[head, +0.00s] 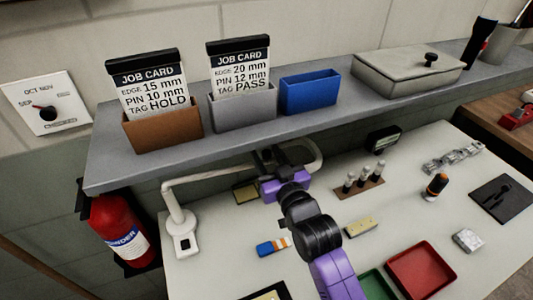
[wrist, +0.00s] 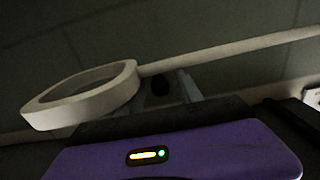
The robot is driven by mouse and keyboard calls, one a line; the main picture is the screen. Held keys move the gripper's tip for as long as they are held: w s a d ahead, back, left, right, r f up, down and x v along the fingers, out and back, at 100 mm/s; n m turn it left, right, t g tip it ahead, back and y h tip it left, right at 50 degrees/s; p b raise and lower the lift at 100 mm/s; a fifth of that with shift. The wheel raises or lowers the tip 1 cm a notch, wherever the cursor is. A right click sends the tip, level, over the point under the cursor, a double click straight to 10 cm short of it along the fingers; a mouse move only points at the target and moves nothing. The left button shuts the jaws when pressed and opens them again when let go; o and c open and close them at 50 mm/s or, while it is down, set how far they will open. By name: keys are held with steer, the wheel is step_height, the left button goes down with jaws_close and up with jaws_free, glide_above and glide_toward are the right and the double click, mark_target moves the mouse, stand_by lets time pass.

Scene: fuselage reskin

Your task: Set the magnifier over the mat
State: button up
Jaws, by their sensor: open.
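The magnifier is a white lamp with a jointed arm (head: 212,175), a base (head: 182,242) on the left of the bench, and a ring-shaped head (head: 318,160) partly hidden behind my gripper. In the wrist view its ring (wrist: 82,108) is at the left, and its arm (wrist: 230,48) runs to the upper right. My gripper (head: 272,157) is open, close beside the ring and arm; I cannot tell whether it touches them. A dark flat pad (head: 497,198) lies at the far right of the bench; I cannot tell whether it is the mat.
A grey shelf (head: 120,178) with job-card holders and a blue bin (head: 309,93) overhangs the bench behind. A red tray (head: 422,270), a green tray (head: 376,285), a block with pegs (head: 358,188) and small parts occupy the right and front. A fire extinguisher (head: 122,232) hangs at left.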

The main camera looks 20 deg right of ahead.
jaws_close()
stand_by(1.4)
